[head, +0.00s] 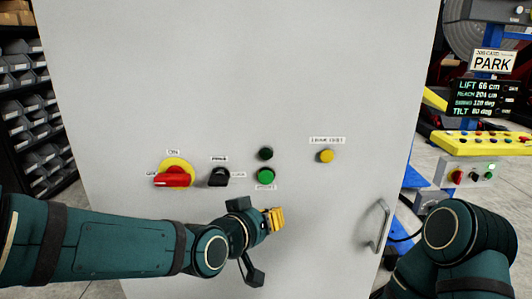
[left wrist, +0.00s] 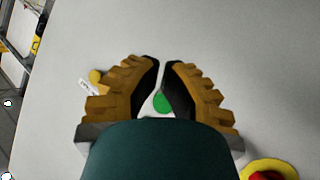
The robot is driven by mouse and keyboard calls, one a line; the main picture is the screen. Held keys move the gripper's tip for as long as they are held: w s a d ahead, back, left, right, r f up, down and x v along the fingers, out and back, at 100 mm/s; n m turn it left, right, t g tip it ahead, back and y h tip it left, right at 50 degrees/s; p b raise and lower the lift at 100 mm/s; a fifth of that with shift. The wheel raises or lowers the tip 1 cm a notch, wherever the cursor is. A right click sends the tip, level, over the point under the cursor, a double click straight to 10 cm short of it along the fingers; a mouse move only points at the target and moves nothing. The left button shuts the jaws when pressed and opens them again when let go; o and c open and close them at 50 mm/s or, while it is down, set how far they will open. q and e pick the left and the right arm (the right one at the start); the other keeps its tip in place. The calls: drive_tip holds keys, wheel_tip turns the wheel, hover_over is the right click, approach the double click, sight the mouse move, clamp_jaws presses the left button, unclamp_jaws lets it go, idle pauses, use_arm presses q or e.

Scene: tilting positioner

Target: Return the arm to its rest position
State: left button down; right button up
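My left arm (head: 110,248) comes in from the left, across the lower front of the grey cabinet (head: 240,80). My left gripper (head: 277,218) is in front of the panel, below and slightly right of the green button (head: 266,176). In the left wrist view its yellow-padded fingertips (left wrist: 161,64) nearly meet, with nothing held between them. The green button (left wrist: 162,102) shows behind the narrow gap. My right arm (head: 455,240) is folded at the lower right, and its gripper is out of view.
Bins (head: 22,100) stand left. A PARK sign (head: 492,61), readout (head: 486,98) and yellow control panel (head: 478,143) are right.

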use_arm(q)
drive_tip(key=s+a+f+n+g+y, duration=0.1)
drive_tip(key=a+f+g, duration=0.15)
drive_tip(key=f, duration=0.95)
drive_tip(key=s+a+f+n+g+y, duration=0.1)
drive_tip(key=a+f+g+y, duration=0.15)
drive_tip(key=f, duration=0.85)
drive_tip(key=s+a+f+g, duration=0.2)
drive_tip(key=s+f, duration=0.5)
drive_tip(key=f, duration=0.2)
drive_tip(key=s+a+f+n+g, duration=0.1)
drive_tip(key=s+a+f+g, duration=0.2)
drive_tip(key=s+f, duration=0.4)
wheel_tip(320, 180, down, 2)
drive_tip(key=shift+a+f+y, duration=0.1)
drive_tip(key=shift+a+y, duration=0.25)
drive_tip(key=shift+w, duration=0.1)
drive_tip(key=c, duration=1)
unclamp_jaws()
